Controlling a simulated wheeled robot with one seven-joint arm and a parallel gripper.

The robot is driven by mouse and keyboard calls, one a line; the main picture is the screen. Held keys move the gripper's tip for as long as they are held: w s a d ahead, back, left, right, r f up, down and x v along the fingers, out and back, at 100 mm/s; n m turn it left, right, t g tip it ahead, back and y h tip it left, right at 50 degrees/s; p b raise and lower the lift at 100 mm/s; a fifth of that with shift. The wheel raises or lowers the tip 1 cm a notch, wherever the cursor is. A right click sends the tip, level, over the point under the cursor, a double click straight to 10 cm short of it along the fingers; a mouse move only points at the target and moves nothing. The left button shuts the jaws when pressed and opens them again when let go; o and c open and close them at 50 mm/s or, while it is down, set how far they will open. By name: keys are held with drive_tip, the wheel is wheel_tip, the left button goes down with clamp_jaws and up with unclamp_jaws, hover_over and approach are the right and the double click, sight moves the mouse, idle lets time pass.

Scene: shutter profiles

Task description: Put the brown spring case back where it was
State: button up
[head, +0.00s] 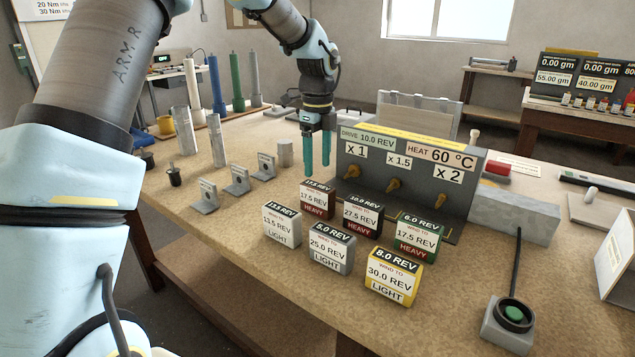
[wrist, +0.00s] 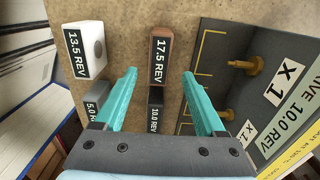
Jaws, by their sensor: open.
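The brown spring case (head: 317,201) stands upright on the bench, leftmost in the back row of cases, with a red HEAVY band on its front. In the wrist view the brown case (wrist: 160,58) shows a 17.5 REV top label, in line with the gap between the fingers. My gripper (head: 317,172) is open and empty, pointing down just above and behind the case. In the wrist view both teal fingers (wrist: 160,76) are apart, with nothing held between them.
A black case (head: 362,217) and a green case (head: 418,238) share the back row. White (head: 282,226), grey (head: 332,249) and yellow (head: 393,277) cases stand in front. The panel (head: 405,172) with several brass pegs rises behind; yellow corner marks (wrist: 212,42) on its base are bare.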

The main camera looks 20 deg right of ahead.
drive_tip(key=shift+r, duration=0.7)
drive_tip(key=a+f+n, duration=0.2)
drive_tip(key=a+n, duration=1.2)
drive_tip(key=a, duration=0.6)
drive_tip(key=s+a+f+n, duration=0.1)
drive_tip(key=s+a+n, duration=0.4)
drive_tip(key=a+n, duration=0.2)
drive_tip(key=s+a+f+n+t, duration=0.1)
drive_tip(key=s+a+n, duration=0.5)
drive_tip(key=a+n, duration=0.2)
drive_tip(key=shift+a+f+t, duration=0.25)
drive_tip(key=shift+a+t, duration=0.05)
drive_tip(key=shift+a, duration=0.55)
